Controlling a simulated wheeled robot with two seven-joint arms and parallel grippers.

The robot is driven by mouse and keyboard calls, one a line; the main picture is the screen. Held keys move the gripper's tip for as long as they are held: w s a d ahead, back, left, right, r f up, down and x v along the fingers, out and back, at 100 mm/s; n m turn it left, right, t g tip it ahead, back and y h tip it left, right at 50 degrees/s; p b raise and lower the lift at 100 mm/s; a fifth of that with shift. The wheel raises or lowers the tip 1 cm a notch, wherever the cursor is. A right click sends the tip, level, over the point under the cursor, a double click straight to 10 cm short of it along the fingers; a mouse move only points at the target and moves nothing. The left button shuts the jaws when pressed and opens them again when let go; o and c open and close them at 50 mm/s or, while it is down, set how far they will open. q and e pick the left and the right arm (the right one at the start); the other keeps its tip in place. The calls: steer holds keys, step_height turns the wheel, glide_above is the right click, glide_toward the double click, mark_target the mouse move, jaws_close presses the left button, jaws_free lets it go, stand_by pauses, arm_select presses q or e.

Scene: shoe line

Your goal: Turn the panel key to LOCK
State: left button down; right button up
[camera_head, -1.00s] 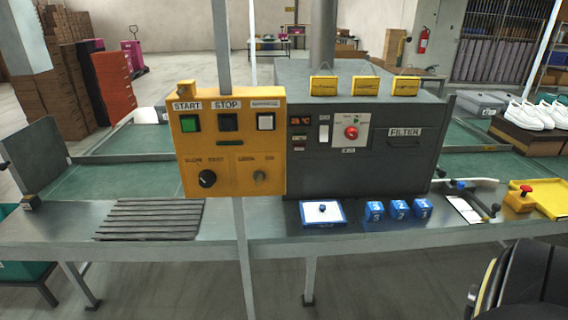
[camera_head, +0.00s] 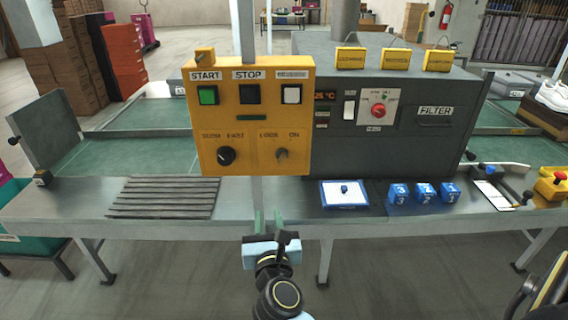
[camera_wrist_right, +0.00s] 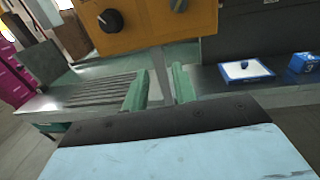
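The yellow control panel (camera_head: 250,112) stands over the line on a post. Its key switch (camera_head: 282,154) is at the lower right under the labels LOCK and ON, and it looks roughly upright; its exact setting is too small to tell. The switch also shows at the top of the right wrist view (camera_wrist_right: 179,5). My right gripper (camera_head: 268,222) is below the panel near the table's front edge, apart from the key. Its green fingers (camera_wrist_right: 160,88) are spread with nothing between them but the post behind. My left gripper is not in view.
A black speed knob (camera_head: 227,156) sits left of the key. A dark machine (camera_head: 400,140) stands right of the panel. A white tray (camera_head: 345,194) and blue numbered blocks (camera_head: 424,193) lie on the table at right; a slatted rack (camera_head: 165,198) lies left.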

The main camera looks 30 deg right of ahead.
mark_target(284, 159)
steer(key=s+d+r+m+g+h, duration=0.1)
steer(key=s+d+r+m+h, duration=0.15)
steer(key=r+m, duration=0.5)
steer(key=shift+m+y, duration=0.35)
steer(key=x, duration=0.9)
steer(key=f+x, duration=0.1)
steer(key=x, duration=0.4)
steer(key=shift+w+d+p, duration=0.1)
steer(key=shift+w+p, duration=0.1)
steer(key=shift+p, duration=0.1)
steer(key=shift+c, duration=0.5)
jaws_close()
